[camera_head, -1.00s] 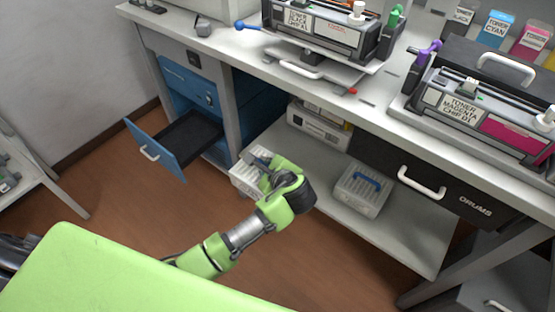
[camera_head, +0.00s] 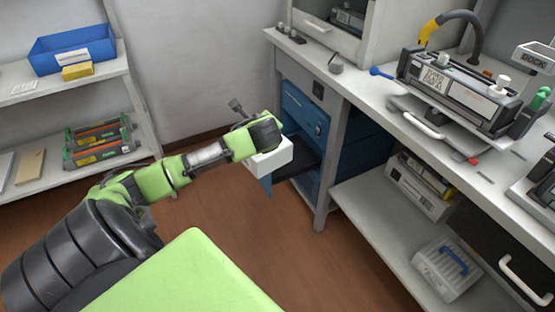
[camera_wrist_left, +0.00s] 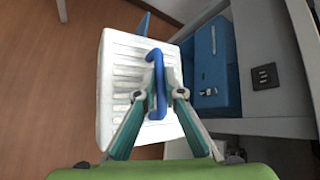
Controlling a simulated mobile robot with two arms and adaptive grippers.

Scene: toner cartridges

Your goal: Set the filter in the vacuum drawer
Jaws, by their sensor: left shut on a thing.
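My left gripper (camera_wrist_left: 158,96) is shut on the blue handle of a white, slatted filter (camera_wrist_left: 118,85). In the head view the filter (camera_head: 274,160) hangs under the gripper, in the air by the blue vacuum cabinet (camera_head: 304,112). The vacuum drawer (camera_head: 302,164) is pulled out, with a dark inside. The filter overlaps the drawer's front in this view and hides part of it. I cannot tell the height between filter and drawer. In the left wrist view, a blue strip (camera_wrist_left: 145,23) shows past the filter's top edge. My right gripper is not in view.
A second white filter with a blue handle (camera_head: 448,268) sits on the lower bench shelf (camera_head: 375,225). A grey bench leg (camera_head: 329,165) stands right of the drawer. A shelf rack (camera_head: 135,75) stands at the left. The brown floor (camera_head: 225,205) before the drawer is clear.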

